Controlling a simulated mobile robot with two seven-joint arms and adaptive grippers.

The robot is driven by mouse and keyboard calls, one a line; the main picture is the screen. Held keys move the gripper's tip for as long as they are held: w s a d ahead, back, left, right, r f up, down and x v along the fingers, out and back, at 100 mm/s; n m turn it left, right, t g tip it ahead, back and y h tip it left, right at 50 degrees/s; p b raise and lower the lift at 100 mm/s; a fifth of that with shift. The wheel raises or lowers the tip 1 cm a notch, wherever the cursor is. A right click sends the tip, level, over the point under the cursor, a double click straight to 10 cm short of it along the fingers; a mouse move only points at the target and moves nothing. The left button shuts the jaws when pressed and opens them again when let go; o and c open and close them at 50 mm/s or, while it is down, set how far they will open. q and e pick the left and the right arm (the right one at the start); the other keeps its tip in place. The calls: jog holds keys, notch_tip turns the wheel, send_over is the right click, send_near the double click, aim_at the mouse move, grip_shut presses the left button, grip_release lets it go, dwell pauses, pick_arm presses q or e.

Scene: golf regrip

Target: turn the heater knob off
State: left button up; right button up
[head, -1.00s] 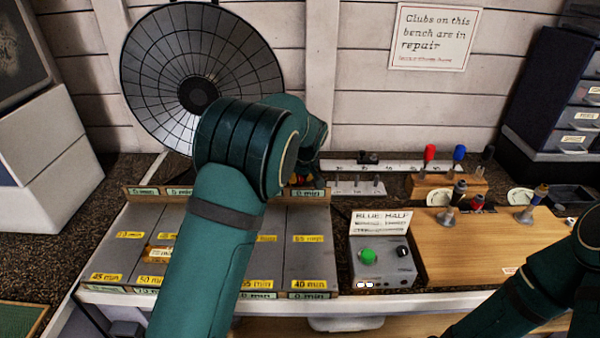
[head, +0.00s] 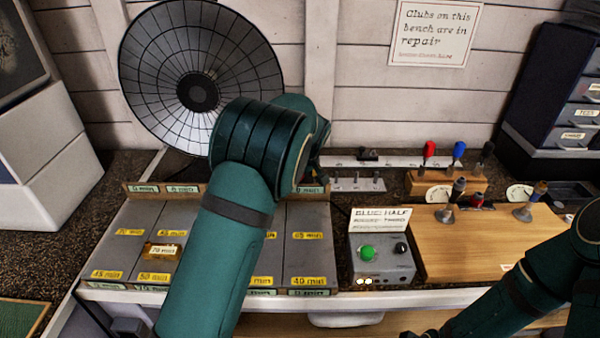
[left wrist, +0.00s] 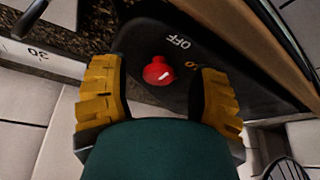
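A round red knob (left wrist: 158,72) with a pale mark sits on a dark panel (left wrist: 150,40) in the left wrist view, near a white "OFF" label (left wrist: 178,42). My left gripper (left wrist: 160,95) is open, with yellow ridged fingers on either side of the knob and visible gaps to it. In the head view my left arm hides most of that gripper and the knob. A large round dish heater (head: 165,65) stands against the wall behind my left arm. My right arm enters at lower right; its fingers are out of view.
A grey box (head: 385,268) with a green knob (head: 367,252) and a black knob stands right of my left arm. A small wooden block (head: 162,251) lies on the grey trays (head: 125,255). Dark drawers (head: 555,95) stand far right.

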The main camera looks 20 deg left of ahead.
pick_arm(q)
jog(key=shift+r, duration=0.2)
jog(key=shift+s+d+r, duration=0.1)
jog(key=shift+d+r, duration=0.1)
jog(key=shift+r, duration=0.3)
jog(key=v, duration=1.1)
jog(key=shift+s+f, duration=0.1)
